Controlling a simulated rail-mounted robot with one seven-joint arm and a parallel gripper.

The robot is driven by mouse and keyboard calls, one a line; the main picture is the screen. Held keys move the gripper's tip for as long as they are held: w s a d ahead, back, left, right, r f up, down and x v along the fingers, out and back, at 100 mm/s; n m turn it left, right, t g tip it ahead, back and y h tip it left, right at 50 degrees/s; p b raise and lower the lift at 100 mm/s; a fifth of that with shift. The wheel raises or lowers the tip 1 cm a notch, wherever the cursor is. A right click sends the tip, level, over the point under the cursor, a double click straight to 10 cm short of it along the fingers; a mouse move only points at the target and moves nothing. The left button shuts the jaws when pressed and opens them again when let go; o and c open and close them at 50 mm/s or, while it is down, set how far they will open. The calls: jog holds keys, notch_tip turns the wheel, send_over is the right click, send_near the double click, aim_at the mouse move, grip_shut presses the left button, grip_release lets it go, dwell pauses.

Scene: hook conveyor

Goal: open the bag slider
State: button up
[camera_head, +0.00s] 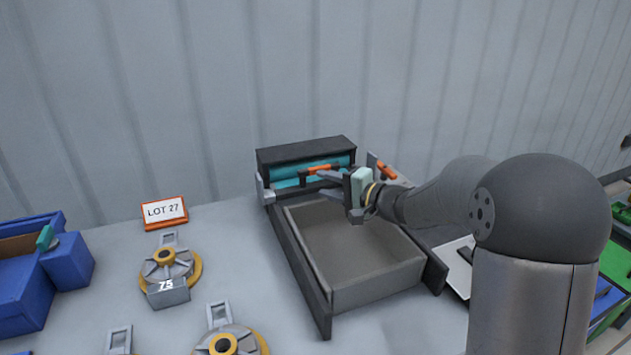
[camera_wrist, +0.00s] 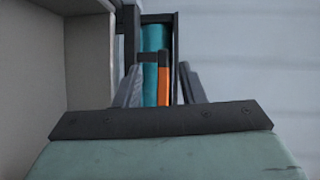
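The bag slider, an orange bar with black ends (camera_head: 318,169), sits across the front of a teal roll or bag (camera_head: 285,183) in a black housing (camera_head: 300,149). In the wrist view the orange bar (camera_wrist: 164,86) shows upright between my two grey fingers, with teal (camera_wrist: 152,45) behind it. My gripper (camera_head: 324,175) is open at the front of the housing, its fingers apart on either side of the bar. A gap shows on the right side; contact on the left cannot be told.
A grey open bin (camera_head: 375,285) lies below my gripper, with a dark rail (camera_head: 300,265) along its left side. Another orange handle (camera_head: 387,171) is right of the housing. Ring-shaped weights (camera_head: 168,262), a LOT 27 sign (camera_head: 164,213) and blue bins (camera_head: 70,263) stand left.

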jog(key=w+a+m+t+p, duration=0.1)
jog(key=w+a, duration=0.3)
jog(key=w, duration=0.5)
jog(key=shift+w+f+m+t, duration=0.15)
jog(key=shift+f+m+t, duration=0.25)
jog(key=shift+t, duration=0.4)
jog(key=shift+a, duration=0.1)
grip_shut()
